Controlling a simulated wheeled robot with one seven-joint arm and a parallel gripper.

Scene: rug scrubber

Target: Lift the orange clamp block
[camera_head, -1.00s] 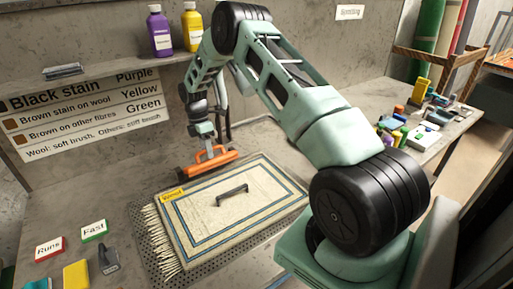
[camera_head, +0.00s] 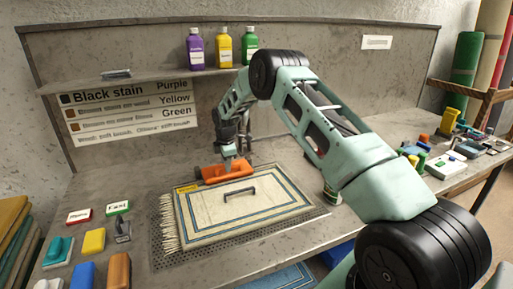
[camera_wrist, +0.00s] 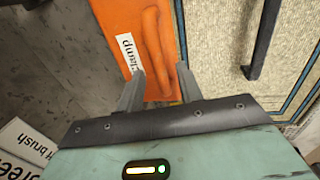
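The orange clamp block (camera_head: 213,174) lies at the back left edge of the cream rug (camera_head: 275,205) in the head view. In the wrist view the clamp block (camera_wrist: 118,18) shows a white "Clamp" label and a raised orange bar. My gripper (camera_head: 230,163) is down at the block from above. In the wrist view the fingers of my gripper (camera_wrist: 160,70) are apart, one on each side of the raised bar. I cannot tell whether they touch it. The block's underside is hidden.
The rug, with blue borders and a black handle (camera_head: 240,191), lies on a perforated mat (camera_head: 180,259). Small cards, brushes and blocks sit at front left. Purple (camera_head: 195,47), yellow (camera_head: 224,47) and green (camera_head: 250,44) bottles stand on the shelf. Loose items fill the right bench.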

